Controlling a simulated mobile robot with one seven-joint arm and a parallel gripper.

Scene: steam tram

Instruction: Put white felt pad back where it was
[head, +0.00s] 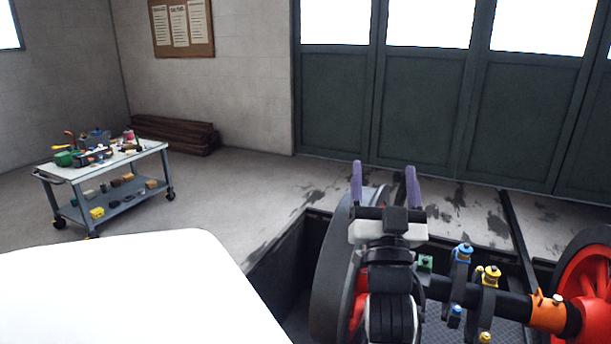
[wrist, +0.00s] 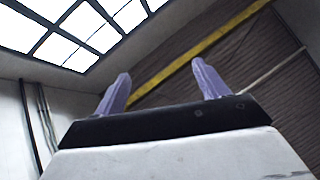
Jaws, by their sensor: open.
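My gripper (head: 384,184) is open, with its two purple fingers pointing up and spread apart. Nothing shows between them. In the wrist view my gripper (wrist: 160,92) is also empty, against the ceiling and high windows. I cannot make out a white felt pad in either view. It may be among the small items on the cart at the left, which are too small to tell apart, or hidden from view.
A wheeled cart (head: 110,160) with many small items on both shelves stands at the left. A pit with a dark axle (head: 510,303), coloured fittings and a red wheel (head: 588,285) lies at the right. Planks (head: 175,135) lie by the wall. Floor between cart and pit is clear.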

